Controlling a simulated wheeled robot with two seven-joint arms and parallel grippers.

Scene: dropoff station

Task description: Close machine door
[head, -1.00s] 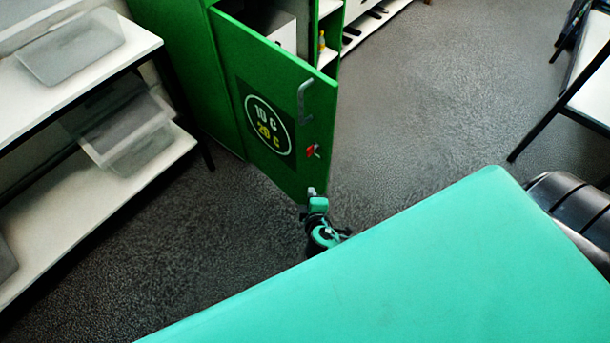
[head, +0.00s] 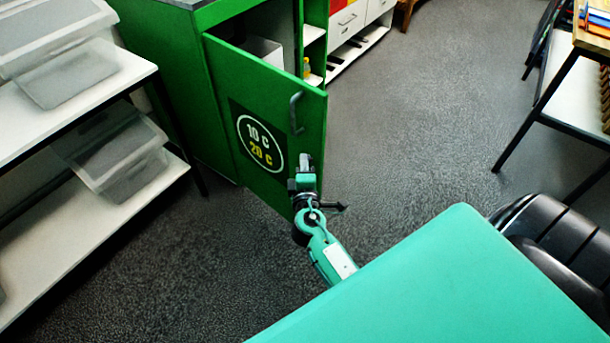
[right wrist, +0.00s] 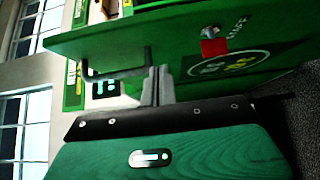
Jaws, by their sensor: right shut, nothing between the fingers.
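The green machine door (head: 225,80) stands open at the green cabinet in the head view. It bears a round "10 C 20 C" sign (head: 262,143) and a grey bar handle (head: 295,112). My right gripper (head: 305,160) is shut and empty, in front of the door's outer face, below the handle. In the right wrist view the gripper's fingers (right wrist: 158,84) show close to the door (right wrist: 160,35), beside the handle (right wrist: 115,74). I cannot tell whether they touch the door. A red latch (right wrist: 214,47) also shows there. My left gripper is not in view.
A white shelf rack (head: 120,75) with clear plastic bins (head: 110,150) stands to the left. A table with black legs (head: 545,105) is at the right. Grey floor is free right of the door.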

